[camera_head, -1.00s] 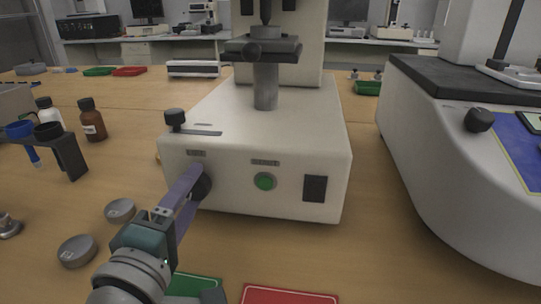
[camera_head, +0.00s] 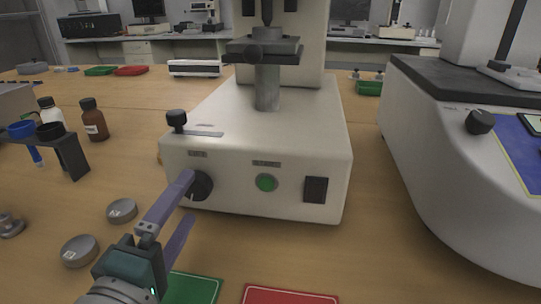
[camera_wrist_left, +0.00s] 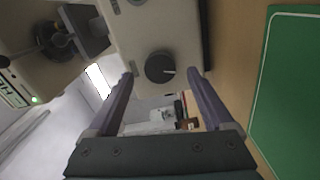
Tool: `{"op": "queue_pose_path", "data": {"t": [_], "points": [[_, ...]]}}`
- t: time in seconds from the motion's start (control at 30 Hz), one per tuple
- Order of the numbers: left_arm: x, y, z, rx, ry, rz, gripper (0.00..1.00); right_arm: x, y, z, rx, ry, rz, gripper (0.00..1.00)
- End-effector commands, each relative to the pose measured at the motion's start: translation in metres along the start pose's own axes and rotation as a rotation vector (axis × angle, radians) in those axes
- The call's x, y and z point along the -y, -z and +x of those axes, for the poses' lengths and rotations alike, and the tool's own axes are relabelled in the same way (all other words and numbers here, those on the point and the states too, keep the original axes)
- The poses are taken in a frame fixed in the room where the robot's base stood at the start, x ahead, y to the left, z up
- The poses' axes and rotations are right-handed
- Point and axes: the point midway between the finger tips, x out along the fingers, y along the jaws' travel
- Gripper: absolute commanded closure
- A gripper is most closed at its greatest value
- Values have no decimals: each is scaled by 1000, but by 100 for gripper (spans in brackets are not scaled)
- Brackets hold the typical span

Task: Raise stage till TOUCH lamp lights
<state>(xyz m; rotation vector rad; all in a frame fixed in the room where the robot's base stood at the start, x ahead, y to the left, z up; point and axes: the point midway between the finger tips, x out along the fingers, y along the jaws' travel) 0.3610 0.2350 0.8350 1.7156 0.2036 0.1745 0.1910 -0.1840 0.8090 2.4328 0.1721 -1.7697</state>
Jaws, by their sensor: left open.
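The white instrument (camera_head: 230,130) carries a dark stage (camera_head: 263,49) on a grey column (camera_head: 267,86). A dark round knob (camera_head: 201,186) with a pale mark is on its front, at left; it also shows in the left wrist view (camera_wrist_left: 159,67). A green round lamp or button (camera_head: 266,183) sits right of it; its label is unreadable and I cannot tell if it is lit. My left gripper (camera_head: 188,199) is open in front of the knob. In the left wrist view the knob shows between and beyond the spread fingers (camera_wrist_left: 163,74), apart from both. My right gripper is not in view.
A black switch (camera_head: 315,189) is on the front's right. A green mat (camera_head: 195,288) and a red mat (camera_head: 290,295) lie in front. Grey round lids (camera_head: 79,250) and a tube rack (camera_head: 70,155) are at left. A larger instrument (camera_head: 430,150) stands at right.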

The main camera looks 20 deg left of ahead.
Motion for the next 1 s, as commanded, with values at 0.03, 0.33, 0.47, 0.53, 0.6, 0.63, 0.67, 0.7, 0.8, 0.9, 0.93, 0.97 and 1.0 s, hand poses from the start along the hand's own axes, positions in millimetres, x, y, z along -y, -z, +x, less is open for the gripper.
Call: {"op": "queue_pose_path", "data": {"t": [0.03, 0.33, 0.47, 0.53, 0.6, 0.63, 0.67, 0.7, 0.8, 0.9, 0.93, 0.97, 1.0], "points": [[0, 0, -13, 2, 4, 1, 15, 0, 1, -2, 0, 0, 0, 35], [0, 0, -61, 1, 1, 1, 15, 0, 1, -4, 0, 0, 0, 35], [-1, 0, -67, 0, -1, 0, 15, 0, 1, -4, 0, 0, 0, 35], [-1, 0, -68, 0, -2, 0, 15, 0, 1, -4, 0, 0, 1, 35], [-1, 0, -67, 0, -2, 0, 15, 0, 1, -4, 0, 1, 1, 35], [-1, 0, -67, 0, -2, 0, 15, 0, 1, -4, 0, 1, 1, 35], [-1, 0, -67, 0, -2, 0, 15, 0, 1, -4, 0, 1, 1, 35], [0, 0, -67, 0, -2, 0, 15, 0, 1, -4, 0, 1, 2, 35], [0, 0, -67, 0, -2, 0, 15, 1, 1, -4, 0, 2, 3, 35], [0, 0, -67, 0, -2, 0, 15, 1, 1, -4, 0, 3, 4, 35], [0, 0, -67, 0, -2, 0, 15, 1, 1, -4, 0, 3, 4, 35], [0, 0, -67, 0, -1, 0, 15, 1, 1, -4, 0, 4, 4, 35], [0, 0, -67, 0, -1, 0, 15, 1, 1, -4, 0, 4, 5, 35]]}}
